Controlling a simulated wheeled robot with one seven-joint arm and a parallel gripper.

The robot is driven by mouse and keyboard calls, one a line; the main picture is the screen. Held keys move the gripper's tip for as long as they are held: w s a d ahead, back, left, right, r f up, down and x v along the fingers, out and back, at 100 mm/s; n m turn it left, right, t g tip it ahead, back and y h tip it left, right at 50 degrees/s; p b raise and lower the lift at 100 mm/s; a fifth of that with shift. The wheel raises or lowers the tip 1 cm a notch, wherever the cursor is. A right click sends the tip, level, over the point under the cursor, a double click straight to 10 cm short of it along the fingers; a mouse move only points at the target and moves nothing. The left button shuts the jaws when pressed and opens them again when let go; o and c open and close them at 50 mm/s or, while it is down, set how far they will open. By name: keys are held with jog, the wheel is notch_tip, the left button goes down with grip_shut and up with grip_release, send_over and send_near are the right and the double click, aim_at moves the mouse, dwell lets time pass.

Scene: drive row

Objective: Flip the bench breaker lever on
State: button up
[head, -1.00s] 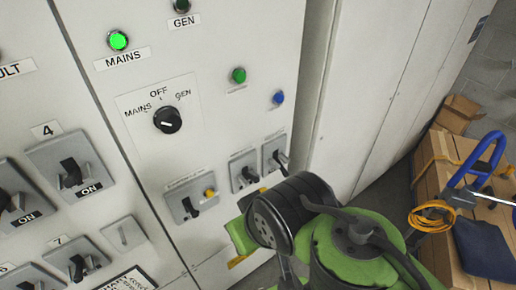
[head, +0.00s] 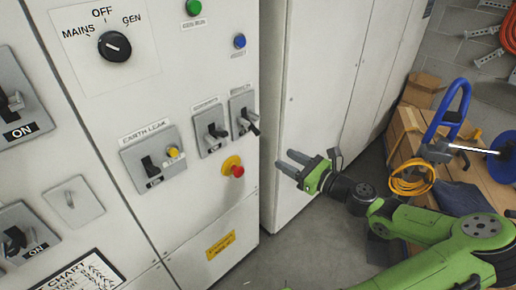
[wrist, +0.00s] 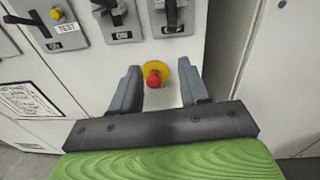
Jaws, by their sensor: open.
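The bench breaker (head: 243,108) is the right one of two small grey breakers on the white panel. Its label is blurred but appears to read BENCH. Its dark lever (head: 250,124) sticks out and points downward; the small state tag is too blurred to read. In the wrist view the lever (wrist: 172,14) shows at the top edge, above the fingers and cut off by the frame. My gripper (head: 288,161) is open and empty, to the right of and below the breaker, apart from the panel. Its two fingers also show in the wrist view (wrist: 160,74).
A similar breaker (head: 210,130) sits just left, and the earth leak unit (head: 152,160) with a yellow button is further left. A red stop button (head: 236,171) on yellow is below. Boxes (head: 405,130) and a blue-handled trolley (head: 447,112) stand right. Floor between is clear.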

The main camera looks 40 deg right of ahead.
aim_at(259, 135)
jog(key=shift+m+t+h, duration=0.3)
jog(key=shift+m+h, duration=0.3)
jog(key=shift+m, duration=0.1)
jog(key=w+b, duration=0.1)
jog(key=w, duration=0.4)
jog(key=w+b, duration=0.1)
jog(key=w, duration=0.4)
jog(key=w+d+b, duration=0.1)
jog(key=w, duration=0.3)
jog(key=shift+w+d+r, duration=0.1)
jog(key=shift+w+r, duration=0.2)
jog(key=shift+w, duration=0.1)
grip_shut()
